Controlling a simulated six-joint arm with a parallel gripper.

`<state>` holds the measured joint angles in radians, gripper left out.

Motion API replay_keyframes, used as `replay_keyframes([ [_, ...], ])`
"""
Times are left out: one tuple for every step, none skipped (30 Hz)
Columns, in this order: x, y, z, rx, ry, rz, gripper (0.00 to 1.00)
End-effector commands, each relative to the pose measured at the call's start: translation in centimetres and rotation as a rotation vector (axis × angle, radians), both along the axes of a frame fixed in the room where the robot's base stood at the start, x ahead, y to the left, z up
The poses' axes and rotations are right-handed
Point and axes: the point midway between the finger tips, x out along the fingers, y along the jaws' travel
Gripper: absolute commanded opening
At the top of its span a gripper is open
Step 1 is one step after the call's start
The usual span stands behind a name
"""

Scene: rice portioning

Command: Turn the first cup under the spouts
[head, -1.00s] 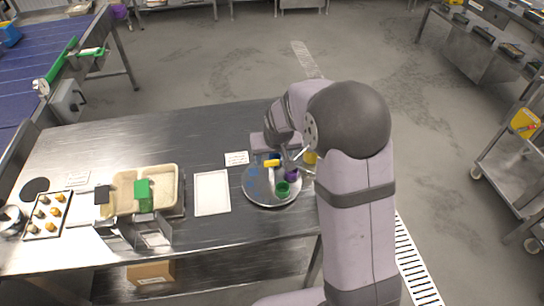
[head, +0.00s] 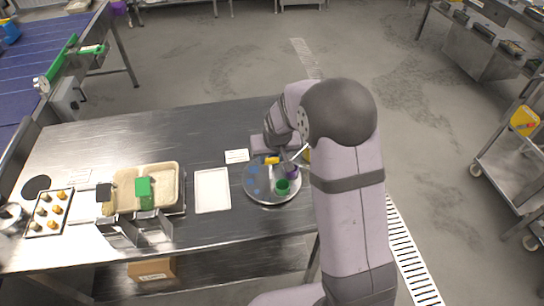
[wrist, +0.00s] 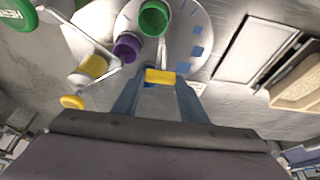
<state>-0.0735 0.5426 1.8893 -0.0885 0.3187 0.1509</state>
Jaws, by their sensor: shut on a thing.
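A round grey turntable (head: 262,198) with blue marks stands at the right of the steel table. A green cup (head: 282,187) and a purple cup (head: 291,172) stand on it; the wrist view shows the green cup (wrist: 153,18) and purple cup (wrist: 127,47) beyond my fingers. My gripper (wrist: 158,80) is shut on a small yellow handle (wrist: 160,76) at the turntable's edge, also visible in the head view (head: 272,160). Thin metal spout-like arms (wrist: 104,80) and a white container with a yellow band (wrist: 95,65) lie left of it. My arm partly hides this area in the head view.
A white tray (head: 212,205) lies left of the turntable, with a small white card (head: 237,156) behind. The table's back middle is clear.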

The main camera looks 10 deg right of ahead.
Motion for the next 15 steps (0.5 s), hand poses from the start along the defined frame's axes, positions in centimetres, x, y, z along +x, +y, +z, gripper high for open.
replay_keyframes([
  [-0.01,-0.01,0.01,0.001,0.001,0.001,0.0],
  [-0.02,-0.01,0.0,0.0,0.001,0.002,0.0],
  [-0.02,-0.01,-0.01,0.001,0.001,0.005,0.0],
  [-0.02,-0.02,-0.01,0.001,0.001,0.007,0.0],
  [-0.02,-0.03,-0.01,0.001,0.001,0.011,0.0],
  [-0.02,-0.04,-0.02,0.0,0.001,0.017,0.0],
  [-0.02,-0.05,-0.03,0.001,0.001,0.022,0.0],
  [-0.02,-0.06,-0.03,0.001,0.001,0.029,0.0],
  [-0.03,-0.08,-0.04,0.0,0.001,0.038,0.0],
  [-0.02,-0.09,-0.05,0.002,0.001,0.045,0.0],
  [-0.02,-0.1,-0.06,0.001,0.001,0.055,0.0],
  [-0.01,-0.11,-0.07,0.002,0.001,0.067,0.0],
  [-0.02,-0.12,-0.08,0.001,0.001,0.078,0.0],
  [-0.02,-0.11,-0.09,0.002,0.001,0.09,0.0],
  [0.0,-0.12,-0.11,0.002,0.0,0.106,0.0],
])
